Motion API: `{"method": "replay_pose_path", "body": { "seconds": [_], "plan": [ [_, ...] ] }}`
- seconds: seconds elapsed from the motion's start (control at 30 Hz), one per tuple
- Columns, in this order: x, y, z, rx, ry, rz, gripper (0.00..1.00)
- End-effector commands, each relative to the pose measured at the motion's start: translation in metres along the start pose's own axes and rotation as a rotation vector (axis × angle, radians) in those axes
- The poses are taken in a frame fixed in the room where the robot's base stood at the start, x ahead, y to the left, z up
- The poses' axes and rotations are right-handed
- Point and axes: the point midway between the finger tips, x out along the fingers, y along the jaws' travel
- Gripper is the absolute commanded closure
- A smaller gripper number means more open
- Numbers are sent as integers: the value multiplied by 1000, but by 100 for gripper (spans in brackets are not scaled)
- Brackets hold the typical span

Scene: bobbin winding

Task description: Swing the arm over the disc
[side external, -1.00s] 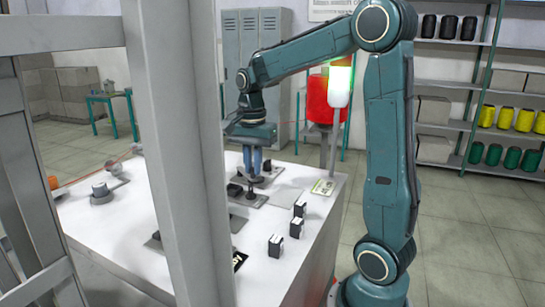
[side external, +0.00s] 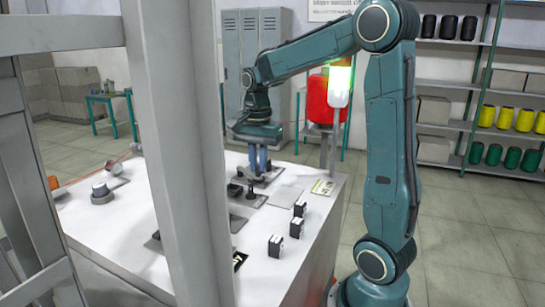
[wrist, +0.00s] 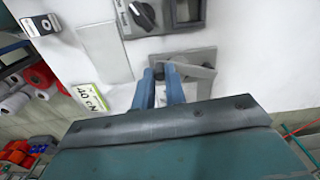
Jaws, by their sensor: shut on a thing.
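My gripper (wrist: 168,74) shows in the wrist view with its two blue fingers close together over a grey base plate (wrist: 207,55). In the side view my gripper (side external: 259,172) is low over the table at the same plate. The fingers are shut on what looks like the end of a small grey arm (wrist: 194,70), which reaches right across the plate in the wrist view. The fingertips hide the held part. I cannot make out the disc clearly; the fingers and the arm cover much of that spot.
A black knob (wrist: 144,14) sits on another plate beside the work; it also shows in the side view (side external: 252,192). A tension card (wrist: 88,97) and a blank pale sheet (wrist: 104,52) lie nearby. Several small black boxes (side external: 276,246) stand near the table's front right.

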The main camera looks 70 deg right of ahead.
Motion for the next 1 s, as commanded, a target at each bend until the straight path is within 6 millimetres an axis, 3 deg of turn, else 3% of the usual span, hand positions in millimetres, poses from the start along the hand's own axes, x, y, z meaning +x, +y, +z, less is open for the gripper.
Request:
{"method": "replay_pose_path", "body": {
  "seconds": [1.0],
  "plan": [
    [0,6,-17,3,-1,2,96]
  ]
}}
